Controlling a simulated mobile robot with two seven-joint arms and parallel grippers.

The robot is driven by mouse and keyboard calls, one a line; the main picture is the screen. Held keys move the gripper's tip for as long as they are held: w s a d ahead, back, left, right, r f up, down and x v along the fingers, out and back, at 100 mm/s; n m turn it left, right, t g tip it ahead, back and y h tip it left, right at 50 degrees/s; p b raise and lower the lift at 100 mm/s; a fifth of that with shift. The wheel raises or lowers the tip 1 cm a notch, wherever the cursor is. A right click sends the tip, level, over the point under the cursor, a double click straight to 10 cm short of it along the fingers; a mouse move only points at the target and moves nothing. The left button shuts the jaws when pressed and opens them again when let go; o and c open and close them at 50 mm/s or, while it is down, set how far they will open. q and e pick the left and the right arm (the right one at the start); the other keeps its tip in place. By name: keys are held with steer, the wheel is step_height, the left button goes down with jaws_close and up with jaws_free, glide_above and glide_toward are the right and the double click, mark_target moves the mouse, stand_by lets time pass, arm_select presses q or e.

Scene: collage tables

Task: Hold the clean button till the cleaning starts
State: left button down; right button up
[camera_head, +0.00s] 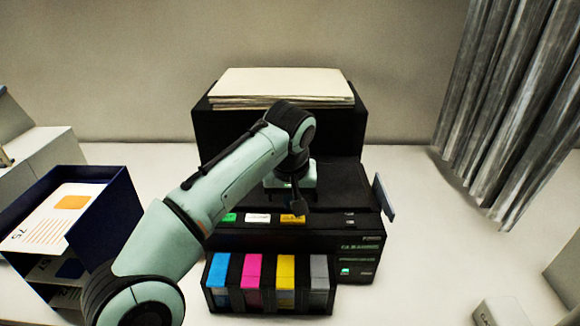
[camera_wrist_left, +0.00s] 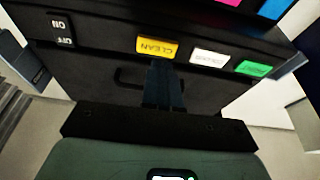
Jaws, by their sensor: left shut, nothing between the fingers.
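The yellow clean button (camera_head: 292,219) is on the front top edge of the black printer (camera_head: 347,219), right of a white button (camera_head: 258,218) and a green button (camera_head: 229,217). In the left wrist view the button (camera_wrist_left: 157,47) reads "CLEAN". My left gripper (camera_head: 299,207) is shut and empty, pointing down at this button. In the wrist view its fingertips (camera_wrist_left: 164,66) are right at the button's edge. I cannot tell whether they touch or press it. My right gripper is in neither view.
Ink tanks in blue, magenta, yellow and grey (camera_head: 319,270) sit at the printer's front. Paper (camera_head: 281,84) is stacked in the rear feed. A dark blue file box (camera_head: 116,207) stands left. An ON/OFF switch (camera_wrist_left: 61,32) shows in the wrist view.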

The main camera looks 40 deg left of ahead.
arm_select(q)
steer(key=v, duration=0.9)
steer(key=shift+w, duration=0.25)
steer(key=shift+s+r, duration=0.15)
steer(key=shift+r, duration=0.05)
